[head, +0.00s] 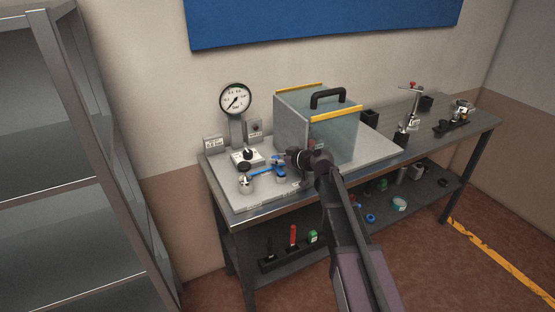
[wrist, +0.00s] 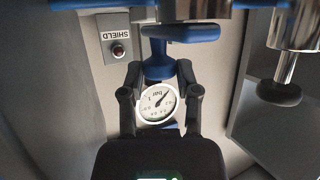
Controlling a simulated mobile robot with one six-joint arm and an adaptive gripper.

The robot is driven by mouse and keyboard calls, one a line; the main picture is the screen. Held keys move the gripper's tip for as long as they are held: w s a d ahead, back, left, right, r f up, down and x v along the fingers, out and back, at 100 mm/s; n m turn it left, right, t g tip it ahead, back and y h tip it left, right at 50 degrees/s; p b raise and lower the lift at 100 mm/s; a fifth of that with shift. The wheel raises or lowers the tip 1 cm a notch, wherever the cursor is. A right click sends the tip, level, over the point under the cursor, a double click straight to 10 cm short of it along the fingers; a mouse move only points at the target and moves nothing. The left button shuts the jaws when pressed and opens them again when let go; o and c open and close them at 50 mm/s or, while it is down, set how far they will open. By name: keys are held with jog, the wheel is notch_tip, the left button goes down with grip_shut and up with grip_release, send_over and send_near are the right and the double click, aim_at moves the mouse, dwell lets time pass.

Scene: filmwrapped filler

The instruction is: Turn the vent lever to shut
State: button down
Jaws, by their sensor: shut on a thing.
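The blue vent lever (head: 263,171) is on the light panel at the bench's left end, beside a small metal fitting (head: 245,184). My gripper (head: 283,161) reaches in from the right at this fitting. In the wrist view, my gripper (wrist: 158,72) has its two fingers closed on a blue part (wrist: 157,66), which I take to be the vent lever. Its wider blue end (wrist: 180,33) shows above the fingers. The lever's exact angle is hard to tell. The pressure gauge (head: 236,99) stands behind, and its dial also shows between my fingers in the wrist view (wrist: 157,103).
A clear box with a black handle (head: 328,96) stands close right of my gripper. A SHIELD plate (wrist: 117,22) with a red lamp is behind. A black knob (wrist: 278,93) hangs near on the right in the wrist view. A grey shelf rack (head: 60,150) stands left.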

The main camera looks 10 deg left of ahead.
jog(key=shift+s, duration=0.15)
jog(key=shift+c, duration=1.7)
grip_release()
jog(key=shift+a, duration=0.1)
jog(key=s+d+f+m+g+h+p, duration=0.2)
jog(key=s+d+m+h, duration=0.3)
jog(key=s+d, duration=0.8)
jog(key=s+d+f+m+g+h+p, duration=0.3)
jog(key=s+d+f+m+g+h, duration=0.1)
jog(key=s+d, duration=1)
jog(key=shift+d+m+g+h, duration=0.4)
jog(key=shift+m+g+h, duration=0.3)
jog(key=shift+m+h, duration=0.5)
jog(key=shift+w, duration=0.1)
